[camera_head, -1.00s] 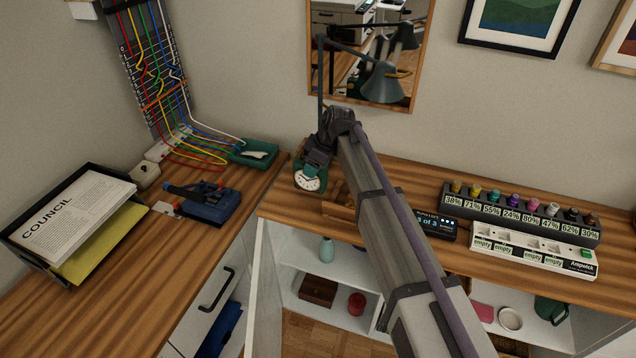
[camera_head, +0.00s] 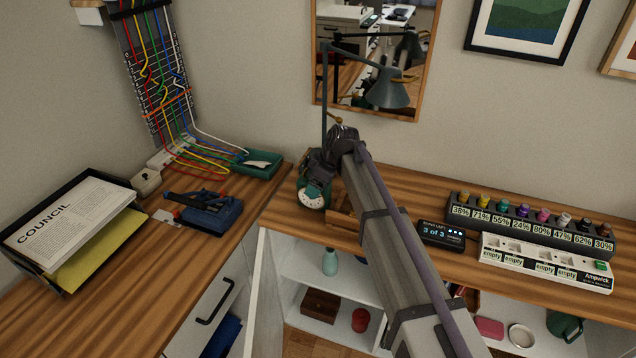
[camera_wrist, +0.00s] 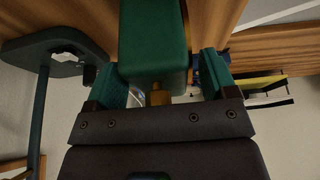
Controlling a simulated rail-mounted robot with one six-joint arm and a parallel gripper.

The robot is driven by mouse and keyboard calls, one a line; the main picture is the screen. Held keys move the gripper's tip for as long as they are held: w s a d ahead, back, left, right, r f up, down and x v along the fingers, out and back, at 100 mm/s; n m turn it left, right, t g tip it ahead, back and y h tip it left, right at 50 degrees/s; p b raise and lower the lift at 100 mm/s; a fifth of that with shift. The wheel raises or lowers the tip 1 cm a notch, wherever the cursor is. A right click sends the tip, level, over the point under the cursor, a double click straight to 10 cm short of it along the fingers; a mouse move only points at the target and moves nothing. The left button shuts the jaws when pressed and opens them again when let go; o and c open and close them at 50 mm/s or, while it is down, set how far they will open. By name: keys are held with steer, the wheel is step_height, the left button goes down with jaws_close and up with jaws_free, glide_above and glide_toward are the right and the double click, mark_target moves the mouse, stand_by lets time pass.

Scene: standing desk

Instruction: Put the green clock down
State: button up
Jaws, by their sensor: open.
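The green clock (camera_head: 312,196) with a round white face is upright at the left end of the back desk, near its front edge, and appears to rest on the wood. In the wrist view its green body (camera_wrist: 152,45) lies ahead of my gripper (camera_wrist: 165,85). The two green fingers are spread, one on each side of it. There is a gap on the right; I cannot tell whether the left finger touches. In the head view my gripper (camera_head: 316,178) is just behind and above the clock, partly hidden by my arm.
A grey-green desk lamp (camera_head: 387,92) stands close behind my gripper. A wooden tray (camera_head: 343,217), a small display (camera_head: 440,233) and a bottle rack (camera_head: 530,225) lie to the right. A blue tool (camera_head: 212,212) and paper tray (camera_head: 75,230) are left.

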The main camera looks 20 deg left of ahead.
steer(key=shift+r, duration=0.1)
steer(key=shift+r+p, duration=0.4)
steer(key=shift+p, duration=0.1)
steer(key=p+v, duration=1)
steer(key=v, duration=0.1)
steer(key=shift+d, duration=0.3)
steer(key=s+d+m+h, duration=0.1)
steer(key=s+d+m, duration=0.5)
steer(key=d, duration=0.7)
steer(key=s+d+m+h, duration=0.2)
steer(key=s+d+m, duration=0.4)
steer(key=d, duration=0.7)
steer(key=s+d+m+h, duration=0.1)
steer(key=s+d+m, duration=0.5)
steer(key=d, duration=0.8)
steer(key=s+f, duration=0.1)
steer(key=s, duration=0.2)
steer(key=shift+s, duration=0.3)
steer(key=shift+o, duration=0.2)
steer(key=shift+w, duration=0.15)
